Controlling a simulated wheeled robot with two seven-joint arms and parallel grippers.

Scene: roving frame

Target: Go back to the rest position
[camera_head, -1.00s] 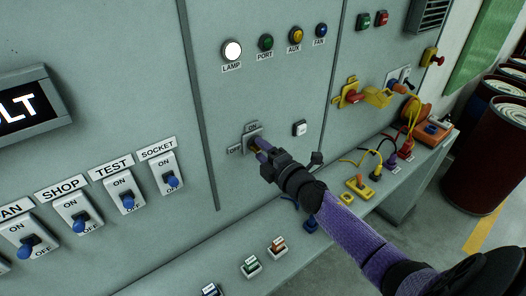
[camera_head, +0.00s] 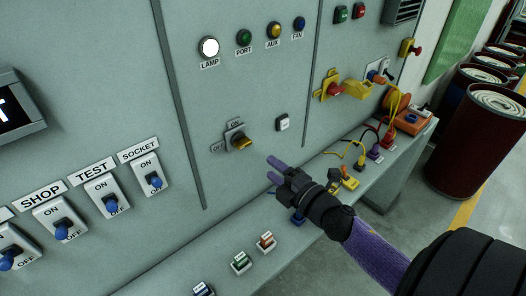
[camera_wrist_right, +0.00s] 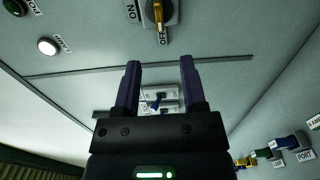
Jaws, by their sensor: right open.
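My right gripper (camera_head: 275,170) is open and empty in the head view, in front of the grey panel and a little below and right of a yellow rotary knob (camera_head: 241,143) marked ON and OFF. It is apart from the knob. In the right wrist view its two purple fingers (camera_wrist_right: 160,85) stand apart with nothing between them, and the knob (camera_wrist_right: 158,14) shows beyond them at the top. The white LAMP light (camera_head: 209,47) is bright. My left gripper is not in view.
Blue-handled switches (camera_head: 155,182) line the panel at lower left. A shelf (camera_head: 215,268) below carries small coloured blocks and plugs with cables. A yellow lockout piece (camera_head: 358,89) sits at upper right. Dark red drums (camera_head: 465,150) stand on the floor at right.

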